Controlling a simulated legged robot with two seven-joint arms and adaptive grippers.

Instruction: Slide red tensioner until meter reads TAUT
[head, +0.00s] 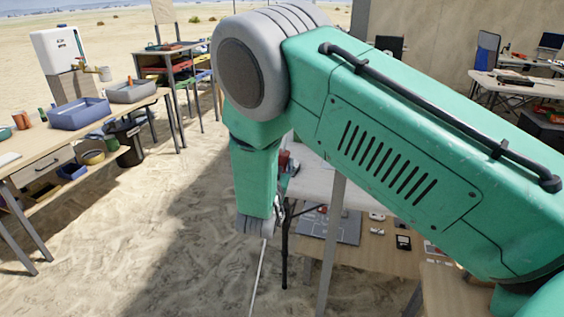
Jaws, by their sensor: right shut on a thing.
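My right arm, green and grey, crosses the picture and hides much of the work area. My right gripper (281,207) is small and dark beside the forearm, partly hidden by it. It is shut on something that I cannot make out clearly. A small red part (284,158) shows just above it, next to the edge of a light tabletop; I cannot tell whether it is the tensioner. A small black and white device (403,242) lies on the low wooden surface and may be the meter; its reading is too small to read. My left gripper is not in view.
A thin white line or rod (260,272) runs down below my right gripper. A wooden workbench (100,125) with blue and grey bins stands at left. Open sand lies between.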

